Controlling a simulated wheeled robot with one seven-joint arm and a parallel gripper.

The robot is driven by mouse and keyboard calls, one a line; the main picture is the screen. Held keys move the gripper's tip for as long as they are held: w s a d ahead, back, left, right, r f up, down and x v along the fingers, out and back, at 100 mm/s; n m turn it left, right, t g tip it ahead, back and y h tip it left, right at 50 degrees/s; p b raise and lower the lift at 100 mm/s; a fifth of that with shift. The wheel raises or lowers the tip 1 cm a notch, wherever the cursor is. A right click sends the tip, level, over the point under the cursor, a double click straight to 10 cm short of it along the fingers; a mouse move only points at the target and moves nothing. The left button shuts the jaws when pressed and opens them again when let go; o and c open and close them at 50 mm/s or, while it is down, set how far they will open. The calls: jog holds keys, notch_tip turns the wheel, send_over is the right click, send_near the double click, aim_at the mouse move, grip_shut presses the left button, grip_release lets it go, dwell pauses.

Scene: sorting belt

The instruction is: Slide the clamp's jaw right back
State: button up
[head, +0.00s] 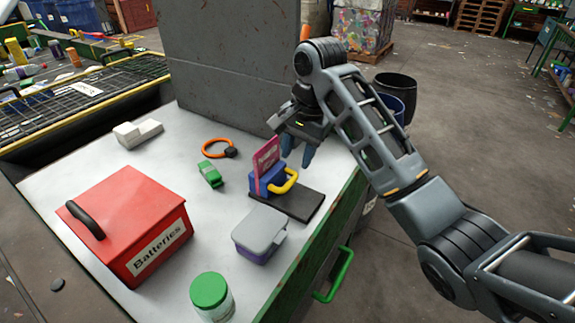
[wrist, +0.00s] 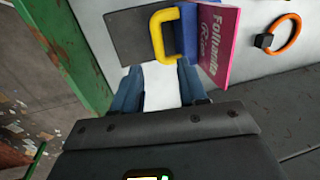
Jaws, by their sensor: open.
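The clamp (head: 264,186) has a blue jaw body and a yellow handle (head: 285,183). It sits on a dark base plate (head: 300,206) on the white table. A pink upright booklet or box (head: 266,158) with white lettering stands against the blue part; I cannot tell if it is gripped. My gripper (head: 298,153) is open and empty, fingers down, just behind the clamp in the head view. In the wrist view the yellow handle (wrist: 164,33) lies just beyond the fingertips (wrist: 158,80), apparently apart from them. The blue part (wrist: 186,32) is beside the pink item (wrist: 218,42).
A red Batteries box (head: 128,223), a grey-lidded container (head: 259,234), a green-lidded jar (head: 210,297), a green object (head: 210,174) and an orange ring (head: 217,148) stand around the clamp. A tall grey panel (head: 225,65) rises at the back.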

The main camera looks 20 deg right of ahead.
aim_at(291, 179)
jog(key=shift+w+a+f, duration=0.15)
jog(key=shift+f, duration=1)
jog(key=shift+w+a+f, duration=0.1)
jog(key=shift+f, duration=1.1)
jog(key=shift+w+a+f, duration=0.15)
jog(key=shift+f, duration=1)
grip_shut()
